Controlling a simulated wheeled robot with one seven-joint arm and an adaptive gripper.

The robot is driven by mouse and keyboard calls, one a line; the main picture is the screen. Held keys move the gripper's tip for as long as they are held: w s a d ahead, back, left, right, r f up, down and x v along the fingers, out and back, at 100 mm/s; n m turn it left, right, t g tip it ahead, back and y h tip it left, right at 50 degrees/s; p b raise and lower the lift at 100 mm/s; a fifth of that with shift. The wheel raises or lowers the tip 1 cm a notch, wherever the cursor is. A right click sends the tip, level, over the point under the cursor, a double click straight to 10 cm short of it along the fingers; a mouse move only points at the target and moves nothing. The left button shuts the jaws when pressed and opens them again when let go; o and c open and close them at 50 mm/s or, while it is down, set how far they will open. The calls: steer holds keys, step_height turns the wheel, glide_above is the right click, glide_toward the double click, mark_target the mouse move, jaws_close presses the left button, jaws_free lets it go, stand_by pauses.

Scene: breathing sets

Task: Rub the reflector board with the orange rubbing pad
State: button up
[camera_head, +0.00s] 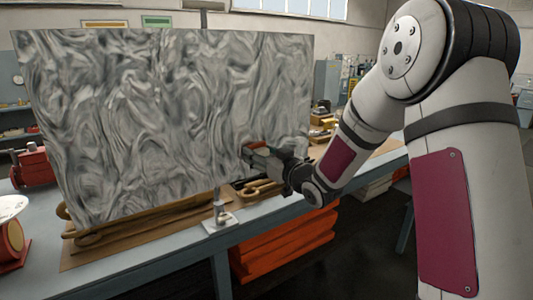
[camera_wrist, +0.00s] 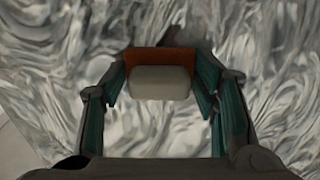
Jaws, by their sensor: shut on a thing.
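The reflector board (camera_head: 165,110) is a large upright panel with a swirled grey and white surface, held on a metal stand (camera_head: 218,215) on the workbench. In the wrist view the board (camera_wrist: 50,70) fills most of the background. My gripper (camera_head: 252,157) is at the board's lower right part. In the wrist view my gripper (camera_wrist: 160,85) is shut on the rubbing pad, which has a pale grey block (camera_wrist: 160,83) and an orange-brown face (camera_wrist: 160,60) turned to the board. The pad is at or very close to the board; I cannot tell whether it touches.
The blue-grey workbench (camera_head: 130,272) runs below the board, with brown wooden pieces (camera_head: 150,215) lying on it. A red vise (camera_head: 33,167) stands at the left. Orange crates (camera_head: 285,245) are under the bench. The space in front of the board is clear apart from my arm.

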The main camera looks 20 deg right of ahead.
steer(key=shift+s+a+r, duration=0.1)
steer(key=shift+a, duration=0.45)
steer(key=shift+s+d, duration=0.1)
steer(key=shift+s, duration=0.15)
steer(key=shift+d+p+v, duration=0.15)
steer(key=shift+p+v, duration=0.5)
steer(key=shift+v, duration=0.7)
steer(key=shift+d+p+v, duration=0.2)
steer(key=shift+p+v, duration=0.45)
steer(key=shift+v, duration=0.7)
steer(key=shift+w, duration=0.1)
steer(key=shift+p+v, duration=0.6)
steer(key=shift+v, duration=0.85)
